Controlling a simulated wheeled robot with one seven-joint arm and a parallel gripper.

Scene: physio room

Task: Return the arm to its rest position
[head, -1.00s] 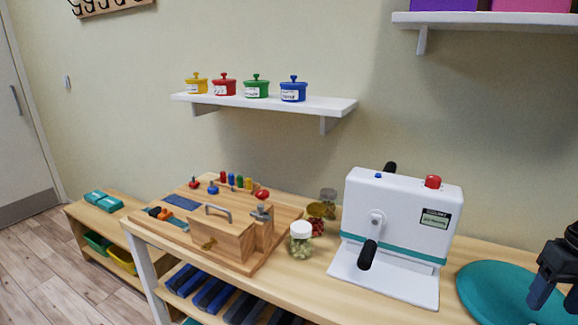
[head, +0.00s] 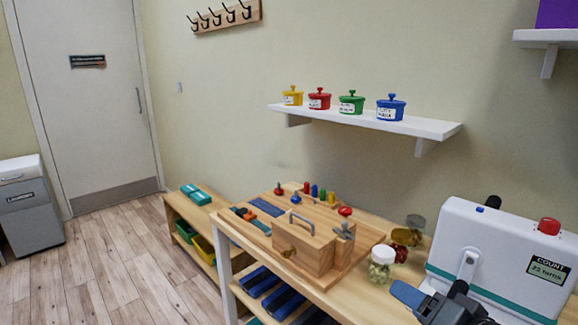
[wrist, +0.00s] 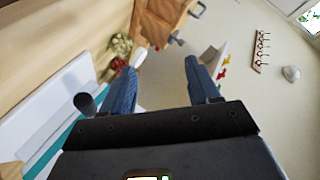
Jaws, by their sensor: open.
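My gripper (head: 432,291) is in the lower right of the head view, in front of the white crank machine (head: 490,245). In the wrist view its two blue-grey fingers stand apart with nothing between them, so my gripper (wrist: 162,72) is open and empty. The arm behind it is mostly cut off by the bottom edge of the head view. The crank machine also shows at the left of the wrist view (wrist: 60,112). I cannot tell the exact gap between my gripper and the machine.
The wooden latch board (head: 365,243) and a white-lidded jar (head: 381,266) stand on the bench left of my gripper. A wall shelf (head: 430,128) holds several coloured pots. A low shelf unit (head: 214,210) stands further left; the floor (head: 120,265) beside it is clear.

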